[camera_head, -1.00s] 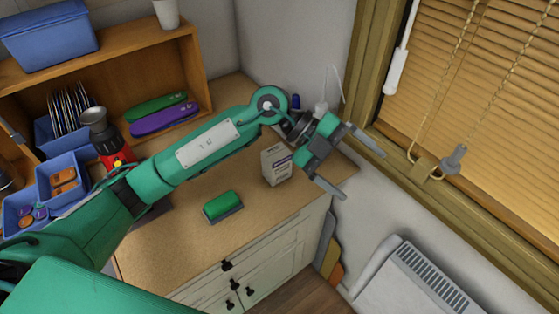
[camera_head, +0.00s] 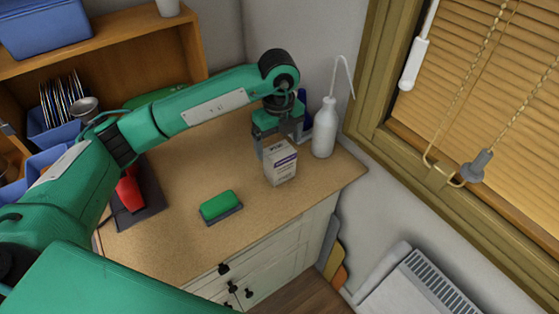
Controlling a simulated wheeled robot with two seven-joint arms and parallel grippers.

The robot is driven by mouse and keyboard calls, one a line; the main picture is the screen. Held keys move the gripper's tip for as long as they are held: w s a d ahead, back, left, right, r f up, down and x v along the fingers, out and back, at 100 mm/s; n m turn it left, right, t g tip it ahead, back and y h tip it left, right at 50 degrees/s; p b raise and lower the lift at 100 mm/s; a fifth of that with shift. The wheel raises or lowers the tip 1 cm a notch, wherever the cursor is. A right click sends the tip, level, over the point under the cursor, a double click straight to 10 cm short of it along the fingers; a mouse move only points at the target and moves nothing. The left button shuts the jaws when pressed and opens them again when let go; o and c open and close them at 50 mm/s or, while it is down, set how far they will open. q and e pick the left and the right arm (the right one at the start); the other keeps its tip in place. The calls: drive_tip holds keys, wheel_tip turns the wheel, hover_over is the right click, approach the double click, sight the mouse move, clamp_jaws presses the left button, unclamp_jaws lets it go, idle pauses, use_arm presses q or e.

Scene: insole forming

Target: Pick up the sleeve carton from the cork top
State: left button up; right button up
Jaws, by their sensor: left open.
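The sleeve carton (camera_head: 281,168), a small white box with a purple band and printed text, stands upright on the cork top (camera_head: 185,240) near its right end. My left gripper (camera_head: 278,142) points down at the carton's upper back edge. It is open, one finger at the carton's left and the other toward its right. Parts of the fingers are hidden by the carton, so I cannot tell whether they touch it. My right gripper is not in view.
A white wash bottle (camera_head: 325,130) with a bent spout stands close right of the carton. A green block on a dark base (camera_head: 221,206) lies in front to the left. A red device (camera_head: 130,190) sits further left. The front middle of the cork top is clear.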

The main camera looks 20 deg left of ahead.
sight(279, 150)
use_arm(q)
drive_tip(key=shift+w+f, duration=0.1)
drive_tip(key=shift+f, duration=0.85)
drive_tip(key=shift+f+p, duration=0.5)
drive_tip(key=shift+f, duration=0.1)
wheel_tip(279, 150, down, 4)
drive_tip(key=shift+d+r+p, duration=0.1)
drive_tip(key=shift+r+p, duration=0.1)
drive_tip(key=shift+p, duration=0.5)
drive_tip(key=shift+f, duration=0.35)
drive_tip(key=c, duration=1.1)
